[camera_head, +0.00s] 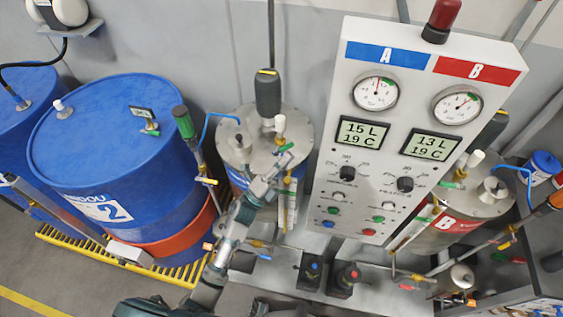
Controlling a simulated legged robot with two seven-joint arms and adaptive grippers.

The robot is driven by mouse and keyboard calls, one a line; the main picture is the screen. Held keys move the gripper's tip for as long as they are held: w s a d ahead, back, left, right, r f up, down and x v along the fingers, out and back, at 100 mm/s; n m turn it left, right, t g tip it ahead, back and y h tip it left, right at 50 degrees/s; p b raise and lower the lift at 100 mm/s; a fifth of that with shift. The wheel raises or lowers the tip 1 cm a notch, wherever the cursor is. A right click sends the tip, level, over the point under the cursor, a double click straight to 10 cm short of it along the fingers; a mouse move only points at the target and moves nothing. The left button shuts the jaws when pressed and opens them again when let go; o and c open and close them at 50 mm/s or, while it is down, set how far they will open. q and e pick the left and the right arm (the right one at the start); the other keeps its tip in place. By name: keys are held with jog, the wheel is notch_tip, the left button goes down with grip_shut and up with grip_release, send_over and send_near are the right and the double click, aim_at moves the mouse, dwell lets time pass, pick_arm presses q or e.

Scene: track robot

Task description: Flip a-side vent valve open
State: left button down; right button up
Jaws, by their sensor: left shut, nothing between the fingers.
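The A-side tank (241,155) is a metal cylinder with a silver lid, left of the control panel. On its right side a small valve with a green handle (286,147) shows below a white-topped fitting (280,123). I take this for the A-side vent valve; its exact handle position is too small to tell. My left gripper (284,163) reaches up from the bottom, in front of the tank, with its tips shut and empty just below the green handle. I cannot tell whether they touch it. The gripper hides part of the tank's front. My right gripper is not in view.
The white control panel (325,205) with A and B gauges stands right of the tank. The B tank (470,197) is further right. Blue drums (110,150) stand on a yellow grate at left. A blue hose (206,125) and a green-handled tool (183,122) are close left.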

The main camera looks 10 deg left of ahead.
pick_arm(q)
jog(key=shift+d+r, duration=0.3)
jog(key=shift+d, duration=0.15)
jog(key=shift+a+r, duration=0.15)
jog(key=shift+a, duration=1.15)
jog(key=shift+r, duration=0.25)
jog(key=shift+d, duration=0.15)
dwell(0.4)
